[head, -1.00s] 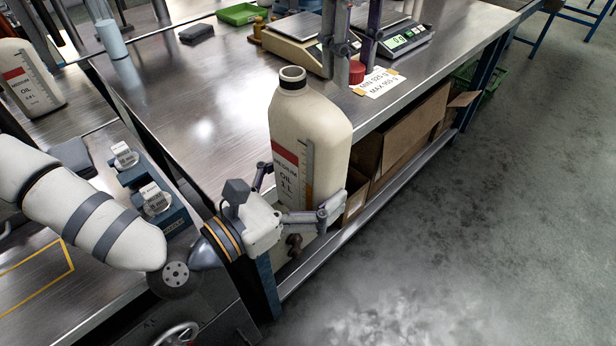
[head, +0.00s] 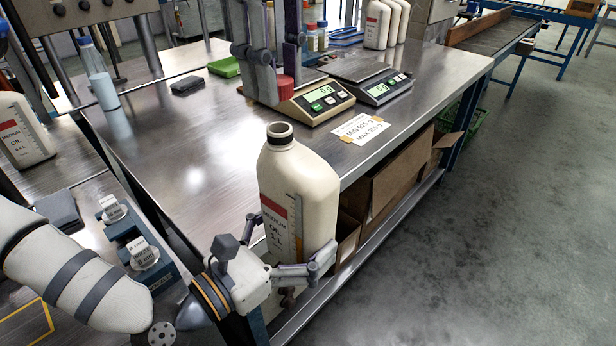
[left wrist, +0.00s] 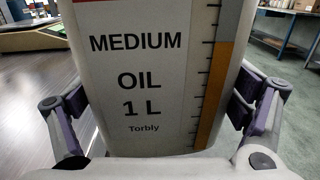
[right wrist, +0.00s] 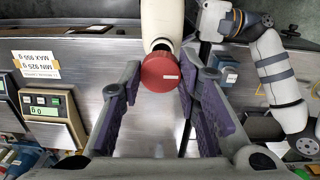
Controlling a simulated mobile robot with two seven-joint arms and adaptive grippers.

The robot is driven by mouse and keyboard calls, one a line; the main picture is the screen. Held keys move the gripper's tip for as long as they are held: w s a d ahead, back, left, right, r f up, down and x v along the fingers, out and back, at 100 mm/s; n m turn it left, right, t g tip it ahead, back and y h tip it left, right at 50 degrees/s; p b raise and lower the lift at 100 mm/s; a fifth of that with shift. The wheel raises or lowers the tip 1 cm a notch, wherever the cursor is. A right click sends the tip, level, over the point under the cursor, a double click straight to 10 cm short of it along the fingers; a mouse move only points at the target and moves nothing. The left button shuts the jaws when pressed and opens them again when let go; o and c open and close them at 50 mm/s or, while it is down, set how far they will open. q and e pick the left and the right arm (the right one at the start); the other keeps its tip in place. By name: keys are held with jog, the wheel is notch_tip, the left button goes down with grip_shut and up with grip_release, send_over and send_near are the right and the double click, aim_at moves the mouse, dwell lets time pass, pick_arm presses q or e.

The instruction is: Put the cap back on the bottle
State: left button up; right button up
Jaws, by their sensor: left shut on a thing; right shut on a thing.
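My left gripper (head: 292,250) is shut around the bottle's lower body. In the left wrist view the bottle's label (left wrist: 140,80) fills the space between the fingers. The red cap (head: 284,88) is held in my right gripper (head: 268,82), which comes down from the top, and shows above the bottle's mouth in the picture, apart from it. In the right wrist view the cap (right wrist: 160,72) sits between the fingers and partly hides the bottle (right wrist: 162,20).
Two scales (head: 318,98) (head: 378,82) stand behind the bottle, with a paper sign (head: 362,128) in front. Cardboard boxes (head: 400,180) fill the shelf below. Another oil bottle (head: 22,132) stands at left. The steel tabletop (head: 190,140) left of the bottle is clear.

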pick_arm(q)
jog(key=shift+r, duration=0.1)
pick_arm(e)
jog(key=shift+f, duration=1.15)
jog(key=shift+f, duration=0.9)
jog(key=shift+f, duration=0.55)
